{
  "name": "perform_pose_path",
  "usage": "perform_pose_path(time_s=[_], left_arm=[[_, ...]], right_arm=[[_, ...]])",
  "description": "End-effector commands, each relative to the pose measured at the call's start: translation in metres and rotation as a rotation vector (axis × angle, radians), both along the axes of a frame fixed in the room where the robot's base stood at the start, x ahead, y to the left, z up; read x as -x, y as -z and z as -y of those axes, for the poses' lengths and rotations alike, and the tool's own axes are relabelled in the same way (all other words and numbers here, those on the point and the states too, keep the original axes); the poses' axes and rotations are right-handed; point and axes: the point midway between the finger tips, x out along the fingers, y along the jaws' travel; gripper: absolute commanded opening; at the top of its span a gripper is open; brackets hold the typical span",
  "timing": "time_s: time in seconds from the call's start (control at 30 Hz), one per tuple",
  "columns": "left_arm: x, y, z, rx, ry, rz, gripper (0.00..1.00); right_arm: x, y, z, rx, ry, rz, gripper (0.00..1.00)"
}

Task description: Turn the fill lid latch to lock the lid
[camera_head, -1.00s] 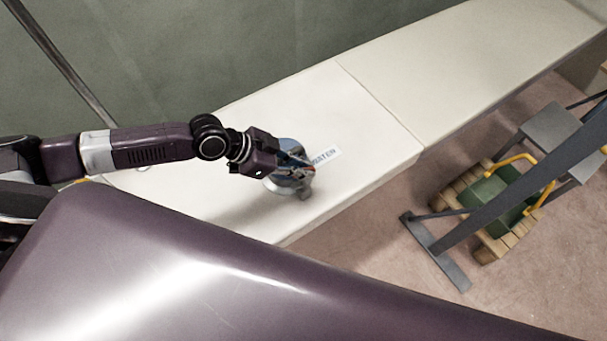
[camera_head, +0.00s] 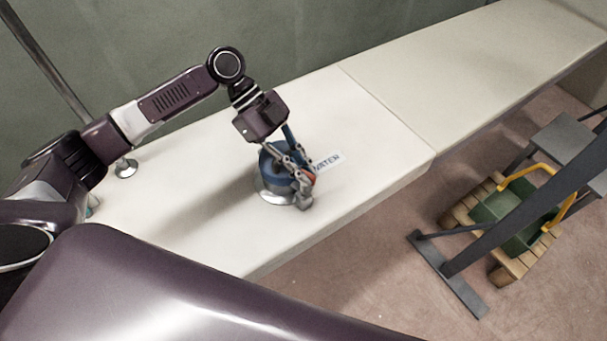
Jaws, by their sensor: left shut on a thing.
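The fill lid (camera_head: 268,170) is a blue round cap in a shiny metal ring (camera_head: 266,194) on the cream deck, beside a label reading "WATER" (camera_head: 328,161). My left gripper (camera_head: 303,183) reaches down over the lid's right side with its fingers shut on the fill lid latch. The latch is mostly hidden by the fingers, so its angle cannot be told. A small bit of red shows between the fingers. My right gripper is not in view.
A metal pole base (camera_head: 125,168) stands on the deck at left, near my arm. A dark metal stand (camera_head: 470,250) and a green bin (camera_head: 505,215) with yellow handles on a wooden pallet are on the floor at right. The deck right of the label is clear.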

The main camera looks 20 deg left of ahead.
Motion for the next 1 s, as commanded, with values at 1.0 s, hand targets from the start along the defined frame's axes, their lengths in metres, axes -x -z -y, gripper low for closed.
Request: perform_pose_path(time_s=[1.0], left_arm=[[0.0, 0.002, -0.001, -0.006, 0.224, 0.0, 0.11]], right_arm=[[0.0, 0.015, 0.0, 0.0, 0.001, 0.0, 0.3]])
